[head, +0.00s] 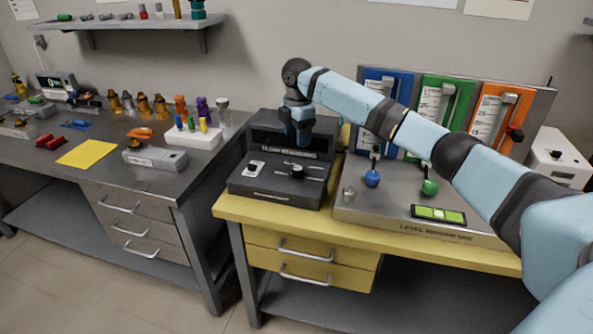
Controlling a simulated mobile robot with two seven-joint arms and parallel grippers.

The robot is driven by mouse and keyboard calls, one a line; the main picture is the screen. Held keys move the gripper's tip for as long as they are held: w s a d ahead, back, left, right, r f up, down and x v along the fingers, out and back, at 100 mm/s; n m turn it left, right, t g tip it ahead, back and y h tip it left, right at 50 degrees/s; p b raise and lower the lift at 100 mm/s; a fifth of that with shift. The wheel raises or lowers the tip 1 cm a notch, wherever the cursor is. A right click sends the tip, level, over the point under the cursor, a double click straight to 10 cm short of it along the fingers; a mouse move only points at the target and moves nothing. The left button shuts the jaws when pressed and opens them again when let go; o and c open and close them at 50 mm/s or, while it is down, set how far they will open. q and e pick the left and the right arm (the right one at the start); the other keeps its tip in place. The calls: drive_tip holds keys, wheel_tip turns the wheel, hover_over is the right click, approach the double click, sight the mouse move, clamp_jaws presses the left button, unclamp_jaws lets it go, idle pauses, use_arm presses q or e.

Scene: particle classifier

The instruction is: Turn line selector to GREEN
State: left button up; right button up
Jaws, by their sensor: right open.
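No control in view carries a label I can read as the line selector. A black console (276,190) on the yellow bench has a dark round knob (297,172) on top, with light markings around it. A white box (556,162) at the far right also has a small black knob. My right gripper (304,138) hangs pointing down just above and behind the console's knob, apart from it as far as I can see. It is open and looks empty; its fingertips are small and dark against the console. My left gripper is not in view.
Blue (378,84), green (446,96) and orange (490,115) panels stand behind a grey board with a blue ball (372,178), a green ball (430,187) and a level (438,215). My right arm crosses before the panels. A cluttered grey bench (160,195) stands left.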

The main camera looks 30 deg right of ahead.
sight(298, 168)
wheel_tip(298, 168, down, 12)
drive_tip(key=shift+r+b, duration=0.25)
drive_tip(key=shift+b, duration=0.45)
